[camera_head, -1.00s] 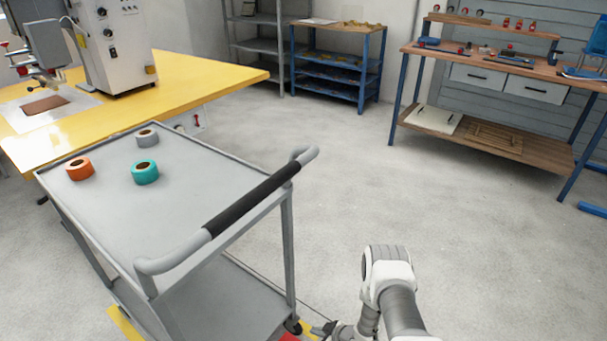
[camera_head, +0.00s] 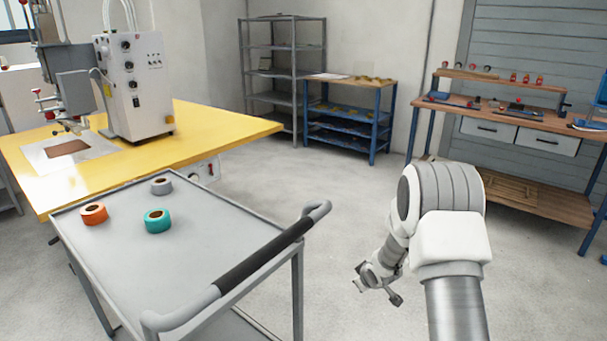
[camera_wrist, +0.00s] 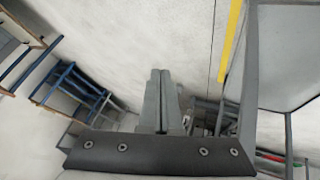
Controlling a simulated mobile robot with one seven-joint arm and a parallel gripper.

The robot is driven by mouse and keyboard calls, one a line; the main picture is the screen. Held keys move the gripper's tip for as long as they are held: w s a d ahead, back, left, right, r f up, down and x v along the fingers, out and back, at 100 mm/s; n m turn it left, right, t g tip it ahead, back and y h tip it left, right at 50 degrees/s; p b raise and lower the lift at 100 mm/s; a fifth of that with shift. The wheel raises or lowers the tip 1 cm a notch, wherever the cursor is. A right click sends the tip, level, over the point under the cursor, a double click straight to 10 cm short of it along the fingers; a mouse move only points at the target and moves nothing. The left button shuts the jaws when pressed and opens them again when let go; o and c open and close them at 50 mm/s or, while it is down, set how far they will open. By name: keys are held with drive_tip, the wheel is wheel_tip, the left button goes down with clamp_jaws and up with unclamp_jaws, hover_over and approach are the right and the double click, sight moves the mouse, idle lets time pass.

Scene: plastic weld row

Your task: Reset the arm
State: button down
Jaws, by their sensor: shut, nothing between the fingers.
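My arm stands in the right half of the head view, bent, with my gripper (camera_head: 378,292) low and to the right of the grey cart (camera_head: 225,205). My gripper hangs over open floor, apart from the cart's handle. In the wrist view my gripper's fingers (camera_wrist: 158,105) are together in the middle of the picture, with nothing between them. The wrist view also shows a grey slab at the right and the pale floor beyond the fingers.
Orange (camera_head: 94,213), teal (camera_head: 157,220) and grey (camera_head: 161,186) tape rolls rest on the cart. A yellow table (camera_head: 215,130) with a white machine (camera_head: 135,85) stands behind it. A workbench (camera_head: 520,190) is at the right, shelving (camera_head: 285,80) at the back. Floor between is clear.

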drive_tip(key=s+d+r+m+h, duration=0.1)
drive_tip(key=s+r, duration=0.3)
drive_tip(key=r, duration=0.4)
drive_tip(key=s+r+m, duration=0.2)
drive_tip(key=s+r, duration=0.2)
drive_tip(key=r, duration=0.4)
drive_tip(key=s+d+r+m+h, duration=0.1)
drive_tip(key=s+r, duration=0.4)
drive_tip(key=r, duration=0.3)
drive_tip(key=s+a+r+m+g+y, duration=0.15)
drive_tip(key=s+r, duration=0.25)
drive_tip(key=s, duration=0.8)
drive_tip(key=s+a+r+m+h, duration=0.1)
drive_tip(key=s+a+r+m, duration=0.2)
drive_tip(key=s, duration=1)
wheel_tip(320, 180, up, 24)
drive_tip(key=n+p, duration=0.1)
drive_tip(key=p, duration=2.2)
drive_tip(key=shift+s+y, duration=0.25)
drive_tip(key=shift+y, duration=0.1)
